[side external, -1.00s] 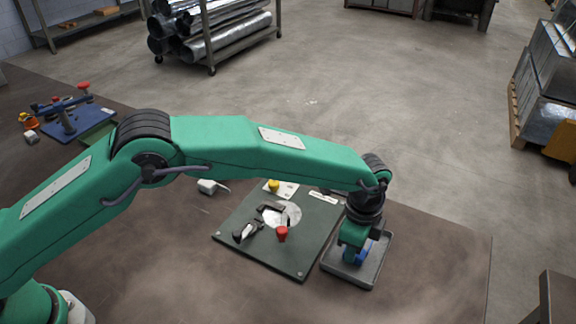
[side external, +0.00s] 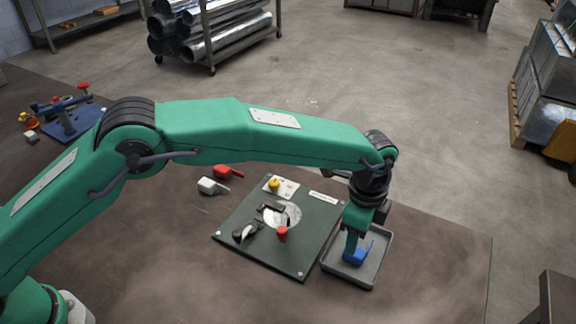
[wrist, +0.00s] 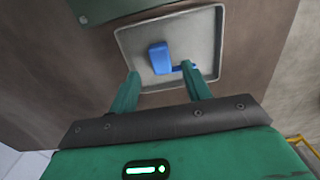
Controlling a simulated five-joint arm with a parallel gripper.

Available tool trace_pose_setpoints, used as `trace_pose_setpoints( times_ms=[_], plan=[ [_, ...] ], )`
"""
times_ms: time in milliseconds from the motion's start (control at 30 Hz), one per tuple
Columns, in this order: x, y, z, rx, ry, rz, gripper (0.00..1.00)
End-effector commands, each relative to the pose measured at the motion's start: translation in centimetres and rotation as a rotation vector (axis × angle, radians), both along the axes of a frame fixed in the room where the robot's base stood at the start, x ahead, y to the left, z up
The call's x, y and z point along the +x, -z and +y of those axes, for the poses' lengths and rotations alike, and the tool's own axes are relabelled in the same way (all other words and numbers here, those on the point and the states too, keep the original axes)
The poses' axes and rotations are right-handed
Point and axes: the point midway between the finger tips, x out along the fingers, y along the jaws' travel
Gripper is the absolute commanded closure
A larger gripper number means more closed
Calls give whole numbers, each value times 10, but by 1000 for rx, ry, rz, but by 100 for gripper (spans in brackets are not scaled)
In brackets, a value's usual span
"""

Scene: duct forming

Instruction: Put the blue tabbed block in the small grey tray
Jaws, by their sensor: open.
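The blue tabbed block (side external: 357,257) lies in the small grey tray (side external: 372,272) at the right of the workbench. In the wrist view the blue block (wrist: 158,57) rests inside the grey tray (wrist: 207,30), its tab pointing right. My gripper (side external: 354,247) is over the tray, just above the block. In the wrist view my gripper (wrist: 160,72) is open, its two green fingers apart. The right fingertip is close to the tab; I cannot tell whether they touch.
A dark green plate (side external: 260,249) with a red knob (side external: 282,233) and black clamps lies left of the tray. A white-handled item (side external: 208,186) and a red-handled item (side external: 226,171) lie behind it. The bench front is clear.

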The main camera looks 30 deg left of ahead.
Motion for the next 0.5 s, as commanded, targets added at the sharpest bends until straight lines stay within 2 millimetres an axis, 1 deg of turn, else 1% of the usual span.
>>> trace_pose_setpoints(
  times_ms=[33, 200, 400, 500],
  plan=[
    [1, -10, -1, -3, 0, -4, 52],
    [1, -38, -1, -3, 0, -3, 52],
    [1, -63, 0, -2, 0, -2, 52],
    [0, -71, 0, -1, 0, -1, 52]
  ],
)
